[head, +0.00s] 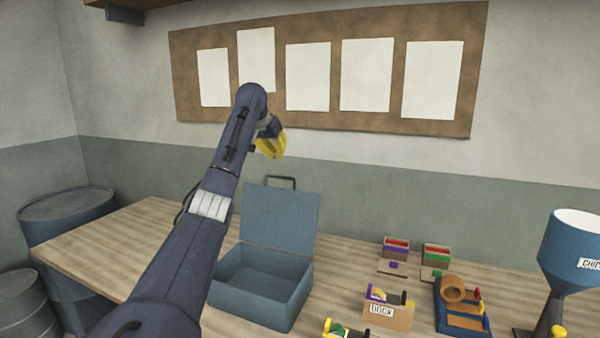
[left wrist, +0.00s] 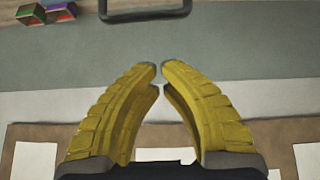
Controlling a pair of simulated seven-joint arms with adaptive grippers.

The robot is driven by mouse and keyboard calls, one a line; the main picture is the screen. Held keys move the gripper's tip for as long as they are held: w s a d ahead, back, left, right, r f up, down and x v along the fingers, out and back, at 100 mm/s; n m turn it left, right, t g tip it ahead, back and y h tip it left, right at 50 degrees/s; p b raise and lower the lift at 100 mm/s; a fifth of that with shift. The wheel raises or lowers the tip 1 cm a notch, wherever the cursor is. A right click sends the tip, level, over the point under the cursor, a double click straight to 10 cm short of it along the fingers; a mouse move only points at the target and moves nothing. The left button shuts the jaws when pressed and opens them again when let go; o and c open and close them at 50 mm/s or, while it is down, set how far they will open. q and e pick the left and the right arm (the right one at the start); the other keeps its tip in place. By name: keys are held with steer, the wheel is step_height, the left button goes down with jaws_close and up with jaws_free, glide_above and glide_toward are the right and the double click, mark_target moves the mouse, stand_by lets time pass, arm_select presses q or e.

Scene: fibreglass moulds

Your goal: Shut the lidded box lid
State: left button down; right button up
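The lidded box (head: 262,288) is a blue-grey case on the workbench in the head view. Its lid (head: 280,218) stands up at the back, roughly upright, with a dark handle (head: 280,179) on its top edge. The inside looks empty. My left gripper (head: 272,151), with yellow fingers, is above and behind the lid, apart from it, near the wall. In the left wrist view its fingertips (left wrist: 160,69) nearly meet with nothing between them, and the handle (left wrist: 145,11) shows beyond them at the top. My left arm hides part of the box's left side.
Small bins (head: 396,249), a labelled box (head: 388,312) and a blue tray (head: 461,315) with a brown roll lie to the right. A blue hopper (head: 573,249) stands at far right. Drums (head: 66,210) are at left. A pinboard (head: 325,65) hangs behind.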

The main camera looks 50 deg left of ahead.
arm_select(q)
step_height(320, 180, down, 7)
steer(key=w, duration=0.2)
steer(key=shift+w+d, duration=0.15)
steer(key=shift+d, duration=0.1)
stand_by(0.9)
steer(key=shift+d, duration=0.1)
stand_by(0.4)
